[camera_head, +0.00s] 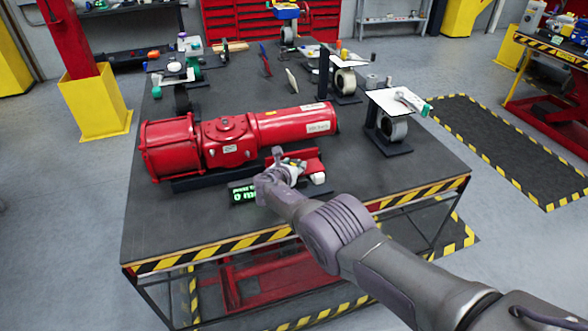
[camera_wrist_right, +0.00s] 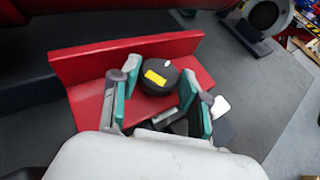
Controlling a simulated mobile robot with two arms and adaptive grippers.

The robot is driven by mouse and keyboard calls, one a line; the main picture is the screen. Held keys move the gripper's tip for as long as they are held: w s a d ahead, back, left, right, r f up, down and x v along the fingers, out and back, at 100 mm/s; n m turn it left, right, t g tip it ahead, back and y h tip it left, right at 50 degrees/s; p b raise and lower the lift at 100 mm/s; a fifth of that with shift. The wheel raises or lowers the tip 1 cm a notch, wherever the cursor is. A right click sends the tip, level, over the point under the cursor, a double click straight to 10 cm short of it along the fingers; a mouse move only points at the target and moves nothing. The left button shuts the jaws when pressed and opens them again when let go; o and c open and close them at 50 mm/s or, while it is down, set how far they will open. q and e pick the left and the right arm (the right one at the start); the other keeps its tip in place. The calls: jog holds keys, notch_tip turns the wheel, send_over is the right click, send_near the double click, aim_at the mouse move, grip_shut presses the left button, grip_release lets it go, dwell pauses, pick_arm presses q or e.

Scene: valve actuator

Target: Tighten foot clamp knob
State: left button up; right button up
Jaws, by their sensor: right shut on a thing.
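The red valve actuator (camera_head: 228,137) lies along the black table (camera_head: 150,225). The red foot clamp (camera_head: 310,162) is at its front side, near the table's front edge. In the right wrist view the clamp is a red angled bracket (camera_wrist_right: 85,68), with the round black foot clamp knob (camera_wrist_right: 158,84) in front of its upright wall. The knob has a yellow patch and a small white mark on top. My right gripper (camera_head: 287,163) reaches the knob; its teal-padded fingers (camera_wrist_right: 161,76) are shut on the knob from both sides. My left gripper is out of view.
Black stands with grey rings (camera_head: 393,128) are at the table's right and back. Small items (camera_head: 175,67) lie at the back left. The table's front left is clear.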

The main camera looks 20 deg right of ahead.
jog(key=shift+w+r, duration=0.1)
jog(key=shift+r, duration=0.05)
jog(key=o, duration=1)
jog(key=shift+o, duration=0.7)
jog(key=shift+a, duration=0.1)
